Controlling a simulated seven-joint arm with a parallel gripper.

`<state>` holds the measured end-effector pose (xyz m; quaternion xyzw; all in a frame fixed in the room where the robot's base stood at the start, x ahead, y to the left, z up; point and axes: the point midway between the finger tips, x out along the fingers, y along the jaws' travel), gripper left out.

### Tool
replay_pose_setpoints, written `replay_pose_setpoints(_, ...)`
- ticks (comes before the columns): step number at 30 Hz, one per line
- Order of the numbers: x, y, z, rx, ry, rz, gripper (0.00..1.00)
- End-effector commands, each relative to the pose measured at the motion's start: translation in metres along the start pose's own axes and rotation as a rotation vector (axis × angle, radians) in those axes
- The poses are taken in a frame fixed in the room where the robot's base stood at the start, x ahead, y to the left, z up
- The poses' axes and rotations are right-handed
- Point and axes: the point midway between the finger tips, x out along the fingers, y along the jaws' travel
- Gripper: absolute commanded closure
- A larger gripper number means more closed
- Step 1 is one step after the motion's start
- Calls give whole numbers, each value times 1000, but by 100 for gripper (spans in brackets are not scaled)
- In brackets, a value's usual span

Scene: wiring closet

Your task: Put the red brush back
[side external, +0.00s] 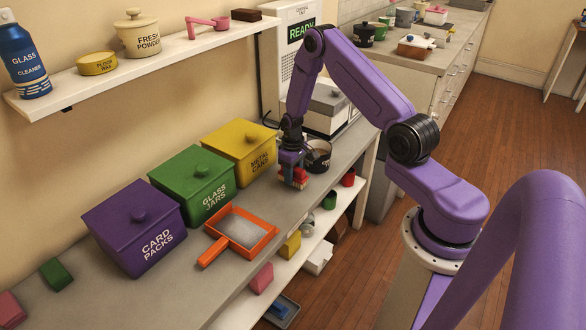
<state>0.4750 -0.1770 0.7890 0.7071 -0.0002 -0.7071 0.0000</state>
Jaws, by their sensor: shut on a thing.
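My gripper (291,158) points down over the grey counter, in front of the yellow bin. It is shut on a small red thing, which looks like the red brush (299,174). The fingers hide part of the brush, and its bristles cannot be made out clearly. The brush is at or just above the counter; I cannot tell if it touches. An orange dustpan (212,252) with grey grit in it lies on the counter to the left of my gripper.
A purple bin (128,221), a green bin (191,178) and a yellow bin (240,145) stand along the wall. A dark-rimmed pot (318,158) is right of my gripper, with a red cup (348,178) nearby. A shelf (150,62) hangs above.

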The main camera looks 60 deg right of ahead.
Motion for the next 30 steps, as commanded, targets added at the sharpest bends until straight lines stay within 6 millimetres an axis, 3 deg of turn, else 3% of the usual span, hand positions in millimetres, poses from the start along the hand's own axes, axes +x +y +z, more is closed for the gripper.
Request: replay_pose_setpoints(30, 9, 0, 0, 0, 0, 0, 100)
